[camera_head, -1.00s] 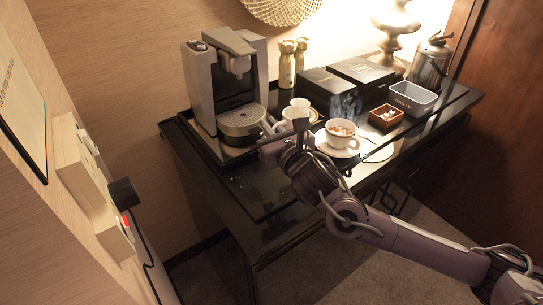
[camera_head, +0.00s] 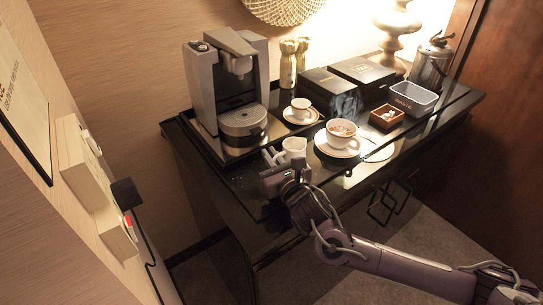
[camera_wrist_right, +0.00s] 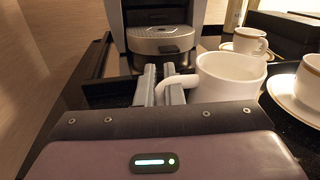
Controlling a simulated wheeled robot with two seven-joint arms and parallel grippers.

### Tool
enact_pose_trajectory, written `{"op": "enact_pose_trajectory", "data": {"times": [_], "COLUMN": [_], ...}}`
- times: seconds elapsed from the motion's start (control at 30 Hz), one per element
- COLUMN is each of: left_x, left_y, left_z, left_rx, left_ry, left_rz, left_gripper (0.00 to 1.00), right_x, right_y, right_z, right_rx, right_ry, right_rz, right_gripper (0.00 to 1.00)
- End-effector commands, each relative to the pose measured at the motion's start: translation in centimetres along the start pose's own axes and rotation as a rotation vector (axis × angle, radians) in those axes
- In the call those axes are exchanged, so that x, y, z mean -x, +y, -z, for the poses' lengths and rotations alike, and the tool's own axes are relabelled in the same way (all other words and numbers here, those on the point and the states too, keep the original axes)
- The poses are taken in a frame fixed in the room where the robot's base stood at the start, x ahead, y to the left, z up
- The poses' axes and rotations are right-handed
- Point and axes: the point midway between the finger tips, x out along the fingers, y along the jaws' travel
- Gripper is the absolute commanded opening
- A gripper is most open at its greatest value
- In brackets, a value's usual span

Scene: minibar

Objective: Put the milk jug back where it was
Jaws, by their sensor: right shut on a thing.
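The white milk jug (camera_head: 293,150) is at the front left of the black cabinet top, in front of the coffee machine. It also shows in the right wrist view (camera_wrist_right: 230,75), upright with its handle towards my fingers. My right gripper (camera_head: 270,156) is shut on the jug's handle; its two grey fingers (camera_wrist_right: 158,88) show in the right wrist view. I cannot tell whether the jug's base touches the surface. My left gripper is not in view.
The coffee machine (camera_head: 230,85) stands on a black tray behind the jug. A small cup (camera_head: 301,106) on a saucer is behind it, and a steaming cup (camera_head: 341,133) on a saucer is close on its right. The cabinet top's front left is clear.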

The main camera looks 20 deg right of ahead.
Motion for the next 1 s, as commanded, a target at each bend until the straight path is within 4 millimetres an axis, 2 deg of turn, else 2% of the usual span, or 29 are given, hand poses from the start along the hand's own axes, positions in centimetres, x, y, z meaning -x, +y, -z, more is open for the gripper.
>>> {"op": "enact_pose_trajectory", "data": {"times": [0.1,0.13,0.3,0.63,0.77,1.0], "left_x": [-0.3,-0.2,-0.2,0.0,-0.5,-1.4], "left_y": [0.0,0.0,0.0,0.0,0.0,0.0], "left_z": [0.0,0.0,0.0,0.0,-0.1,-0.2], "left_rx": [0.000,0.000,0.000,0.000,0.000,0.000], "left_ry": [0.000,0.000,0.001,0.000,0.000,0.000], "left_rz": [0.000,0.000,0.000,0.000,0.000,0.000], "left_gripper": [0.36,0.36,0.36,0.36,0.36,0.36], "right_x": [0.0,0.0,0.0,0.2,2.2,7.5], "right_y": [0.0,0.0,0.0,0.0,0.0,0.0], "right_z": [0.3,0.4,0.3,-0.1,0.2,0.3], "right_rx": [0.000,0.000,0.000,0.001,0.002,0.001], "right_ry": [-0.002,0.000,0.000,0.001,0.002,0.004], "right_rz": [0.000,0.000,0.000,0.000,-0.002,-0.003], "right_gripper": [0.00,0.09,0.29,0.29,0.29,0.29]}}
